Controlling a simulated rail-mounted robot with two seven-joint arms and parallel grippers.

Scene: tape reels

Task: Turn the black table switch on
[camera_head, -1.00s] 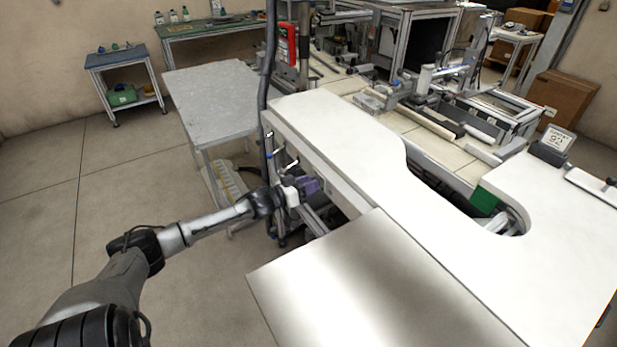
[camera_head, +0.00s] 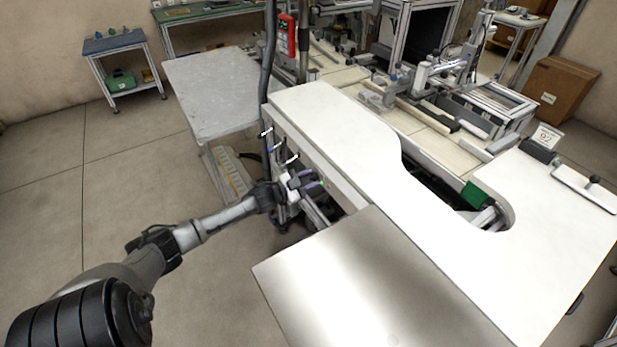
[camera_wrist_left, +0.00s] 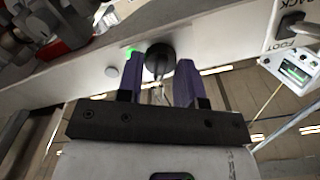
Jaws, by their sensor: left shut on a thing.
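The black table switch (camera_wrist_left: 159,58) is a round dark knob on the light side rail under the white table's edge, seen in the left wrist view. My left gripper (camera_wrist_left: 160,72) has its two purple fingers on either side of the knob, shut on it. A green light (camera_wrist_left: 130,50) glows on the rail beside the left finger. In the head view my left gripper (camera_head: 316,184) reaches the table's left side, and the knob itself is too small or hidden to make out. My right gripper is not in view.
The white table (camera_head: 330,125) and a shiny metal panel (camera_head: 370,285) lie right of my left arm. Several pale levers (camera_head: 291,159) stick out along the table's side. A grey table (camera_head: 215,95) stands behind. The floor at left is clear.

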